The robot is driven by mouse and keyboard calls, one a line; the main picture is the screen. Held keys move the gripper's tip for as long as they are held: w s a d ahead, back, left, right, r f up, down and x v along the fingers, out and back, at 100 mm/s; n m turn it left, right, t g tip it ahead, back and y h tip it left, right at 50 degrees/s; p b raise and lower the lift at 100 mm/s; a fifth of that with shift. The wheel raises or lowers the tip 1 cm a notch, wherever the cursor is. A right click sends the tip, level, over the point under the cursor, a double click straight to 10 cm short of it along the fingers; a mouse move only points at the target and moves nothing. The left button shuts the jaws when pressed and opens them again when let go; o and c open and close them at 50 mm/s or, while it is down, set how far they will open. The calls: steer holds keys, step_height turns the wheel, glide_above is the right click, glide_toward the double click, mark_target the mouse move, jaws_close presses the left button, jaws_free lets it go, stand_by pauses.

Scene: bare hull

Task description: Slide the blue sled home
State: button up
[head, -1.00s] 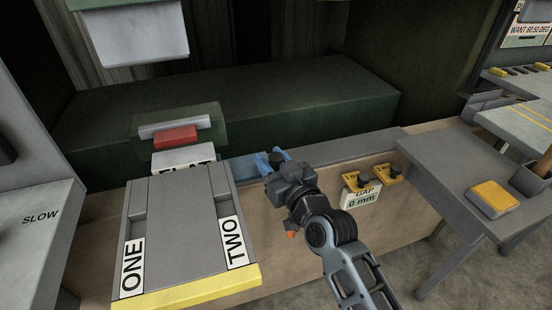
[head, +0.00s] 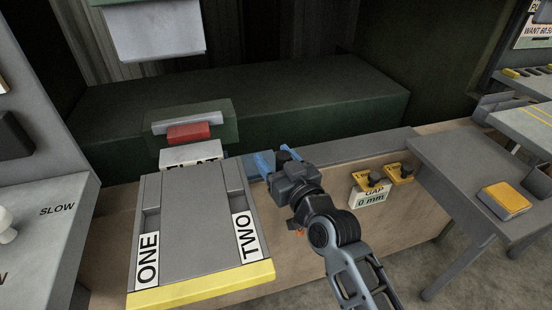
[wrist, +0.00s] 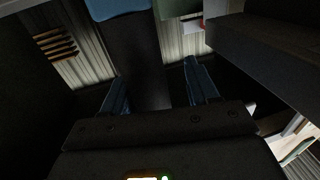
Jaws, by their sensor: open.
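A flat blue piece, which looks like the blue sled (head: 250,167), lies at the left end of the grey rail (head: 350,150) along the bench top, partly hidden by my gripper and the grey panel. My gripper (head: 276,158) is in front of it in the head view, its blue fingers apart with nothing between them. I cannot tell whether it touches the sled. In the wrist view my gripper (wrist: 155,75) is also open, and a blue surface (wrist: 118,7) shows at the top edge, beyond the fingertips.
A grey panel marked ONE and TWO (head: 195,210) with a yellow front edge stands left of my arm. A red block (head: 190,133) sits behind it. Yellow clips and a "GAP 0 mm" label (head: 369,196) are on the bench front. A grey table (head: 465,160) stands right.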

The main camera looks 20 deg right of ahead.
steer(key=shift+d, duration=0.1)
steer(key=s+d+b, duration=0.1)
steer(key=s+b, duration=0.1)
steer(key=s, duration=0.5)
steer(key=shift+s+d, duration=0.2)
steer(key=shift+s, duration=0.15)
steer(key=s+d+f+m+h, duration=0.1)
steer(key=s+f, duration=0.2)
steer(key=s, duration=0.3)
steer(key=s+d+f+h, duration=0.1)
steer(key=s+d+f, duration=0.1)
steer(key=s, duration=0.4)
steer(key=s+d+r+g, duration=0.1)
steer(key=s+r, duration=0.1)
steer(key=s, duration=1.1)
steer(key=s+d+r+m+g+h, duration=0.1)
steer(key=s+d+r, duration=0.1)
steer(key=s, duration=1.2)
steer(key=shift+s+r+g, duration=0.3)
steer(key=shift+r+g, duration=0.05)
steer(key=shift+g, duration=0.05)
